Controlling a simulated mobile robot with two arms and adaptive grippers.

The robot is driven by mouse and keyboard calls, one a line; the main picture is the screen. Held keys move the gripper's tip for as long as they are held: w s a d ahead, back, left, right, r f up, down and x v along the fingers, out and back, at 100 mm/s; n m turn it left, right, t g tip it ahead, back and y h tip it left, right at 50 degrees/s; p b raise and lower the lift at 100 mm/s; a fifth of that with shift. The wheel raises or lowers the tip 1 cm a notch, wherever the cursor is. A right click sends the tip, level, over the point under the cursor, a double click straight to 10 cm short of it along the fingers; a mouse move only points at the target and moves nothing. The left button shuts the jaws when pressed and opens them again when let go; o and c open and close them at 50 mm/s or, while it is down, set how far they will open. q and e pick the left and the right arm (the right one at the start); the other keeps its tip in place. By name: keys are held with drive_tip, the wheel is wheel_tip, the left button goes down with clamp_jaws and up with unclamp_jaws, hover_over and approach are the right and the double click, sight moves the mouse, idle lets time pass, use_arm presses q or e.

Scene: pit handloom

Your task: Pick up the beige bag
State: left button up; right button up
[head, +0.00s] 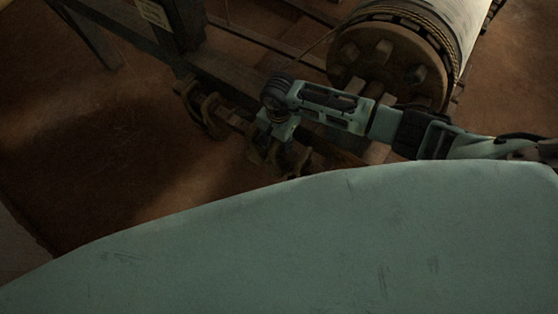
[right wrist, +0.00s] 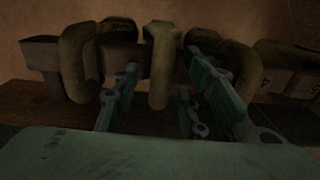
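No thing is clearly recognisable as a beige bag in either view. Several dull tan, rounded loop shapes (right wrist: 162,58) sit over a dark beam in the right wrist view; in the dim light I cannot tell whether one is the bag. In the head view similar tan shapes (head: 211,112) sit along the low wooden beam. My right gripper (head: 272,142) reaches in from the right, down at this beam. In the right wrist view its fingers (right wrist: 160,100) are apart, with the middle tan loop beyond and between them. I cannot tell whether they touch it. My left gripper is not in view.
A large wooden roller (head: 388,58) wound with rope and pale cloth stands behind my right arm. Dark loom beams (head: 185,30) rise at upper left. Brown floor (head: 90,170) at left is open. A pale marked block (right wrist: 285,80) is at right in the wrist view.

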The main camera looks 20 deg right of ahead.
drive_tip(key=shift+f, duration=0.1)
drive_tip(key=shift+c, duration=0.4)
clamp_jaws()
drive_tip(key=shift+w, duration=0.1)
idle(0.5)
